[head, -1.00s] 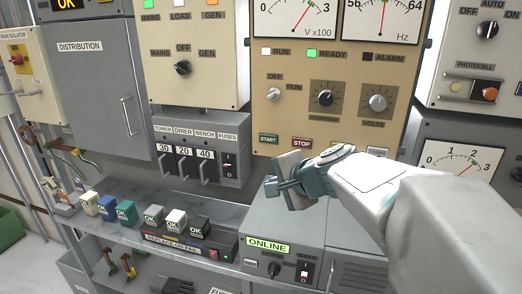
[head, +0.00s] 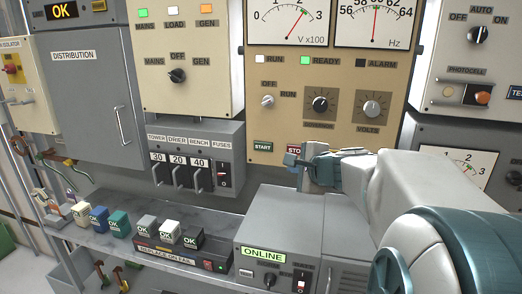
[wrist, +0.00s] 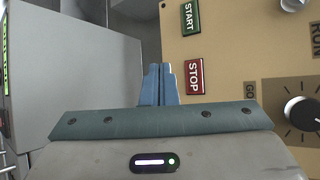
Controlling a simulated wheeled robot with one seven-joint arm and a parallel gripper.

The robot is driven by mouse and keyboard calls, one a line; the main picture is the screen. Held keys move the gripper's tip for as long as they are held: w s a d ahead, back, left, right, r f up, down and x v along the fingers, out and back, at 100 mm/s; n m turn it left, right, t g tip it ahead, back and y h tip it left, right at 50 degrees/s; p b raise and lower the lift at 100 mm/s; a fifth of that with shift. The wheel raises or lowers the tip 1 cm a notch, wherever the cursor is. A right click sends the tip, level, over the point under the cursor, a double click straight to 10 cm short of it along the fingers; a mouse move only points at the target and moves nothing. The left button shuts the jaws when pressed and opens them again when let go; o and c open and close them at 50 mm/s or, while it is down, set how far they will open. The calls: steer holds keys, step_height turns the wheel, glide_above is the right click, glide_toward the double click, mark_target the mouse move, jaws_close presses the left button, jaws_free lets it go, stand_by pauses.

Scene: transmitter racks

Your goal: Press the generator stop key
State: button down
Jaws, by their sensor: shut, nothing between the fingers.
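The red STOP key (head: 294,150) is on the lower part of the beige generator panel, just right of the green START key (head: 263,146). In the head view my gripper (head: 291,160) partly covers the STOP key. In the wrist view the STOP key (wrist: 194,77) is fully visible, with START (wrist: 190,17) above it. My gripper's blue fingers (wrist: 159,70) are shut and empty, with their tips beside the STOP key, to its left in the wrist view. I cannot tell whether they touch the panel.
Above the keys are a RUN switch (head: 267,101), a governor knob (head: 320,104) and a volts knob (head: 370,109). A grey cabinet marked ONLINE (head: 262,230) stands below. A shelf with several small OK blocks (head: 146,227) lies to the left.

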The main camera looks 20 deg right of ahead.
mark_target(297, 150)
steer(key=w+d, duration=0.3)
steer(key=w, duration=0.2)
steer(key=shift+w+d, duration=0.3)
steer(key=shift+d, duration=0.05)
stand_by(1.8)
steer(key=shift+w+d, duration=0.25)
steer(key=shift+w, duration=0.1)
steer(key=shift+w+d, duration=0.2)
steer(key=shift+w, duration=0.05)
stand_by(0.7)
steer(key=shift+s, duration=0.1)
steer(key=shift+s+a+b, duration=0.45)
steer(key=shift+s, duration=0.1)
